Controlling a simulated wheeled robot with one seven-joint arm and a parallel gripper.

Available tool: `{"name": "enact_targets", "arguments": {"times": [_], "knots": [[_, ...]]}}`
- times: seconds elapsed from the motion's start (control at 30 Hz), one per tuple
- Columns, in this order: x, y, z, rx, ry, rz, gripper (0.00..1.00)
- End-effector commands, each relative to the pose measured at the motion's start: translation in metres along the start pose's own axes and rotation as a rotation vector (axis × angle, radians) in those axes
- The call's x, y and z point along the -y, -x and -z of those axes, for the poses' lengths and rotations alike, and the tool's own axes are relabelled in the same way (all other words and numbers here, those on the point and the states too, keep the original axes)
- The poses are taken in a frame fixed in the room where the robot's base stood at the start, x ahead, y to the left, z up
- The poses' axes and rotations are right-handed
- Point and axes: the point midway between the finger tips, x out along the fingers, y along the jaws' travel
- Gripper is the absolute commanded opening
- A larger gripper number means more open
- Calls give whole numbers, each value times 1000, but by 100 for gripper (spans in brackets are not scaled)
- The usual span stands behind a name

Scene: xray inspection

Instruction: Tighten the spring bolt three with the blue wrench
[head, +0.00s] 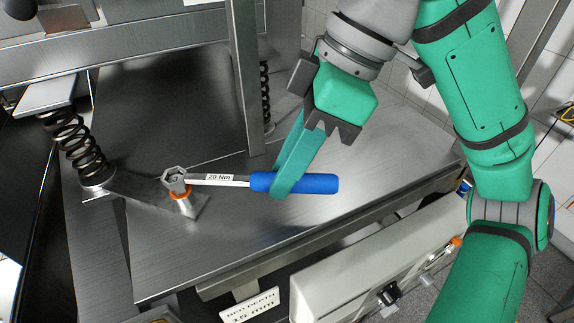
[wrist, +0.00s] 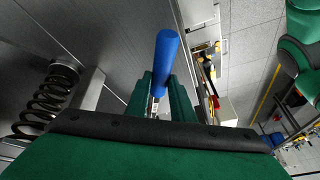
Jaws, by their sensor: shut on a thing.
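The blue wrench (head: 296,183) has a blue handle, a steel shaft marked "20 Nm" and a ring-shaped head. My gripper (head: 280,188) is shut on the blue handle near its shaft end. The wrench lies roughly level, and its head (head: 175,178) is over a bolt with an orange ring (head: 181,192) on a steel bracket. I cannot tell whether the head is fully seated on the bolt. In the wrist view the blue handle (wrist: 166,62) rises between my green fingers; the wrench head is hidden there.
A dark coil spring (head: 72,140) stands left of the bolt, and it also shows in the wrist view (wrist: 45,98). A steel post (head: 247,80) rises behind the wrench. The steel plate (head: 300,225) is clear in front. A white panel (head: 360,260) with a knob sits below its edge.

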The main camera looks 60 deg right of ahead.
Motion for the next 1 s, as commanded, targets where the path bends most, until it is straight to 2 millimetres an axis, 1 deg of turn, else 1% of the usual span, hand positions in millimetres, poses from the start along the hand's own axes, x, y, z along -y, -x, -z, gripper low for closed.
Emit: {"name": "enact_targets", "arguments": {"times": [1.0], "knots": [[1, 7, 3, 0, 0, 0, 0]]}}
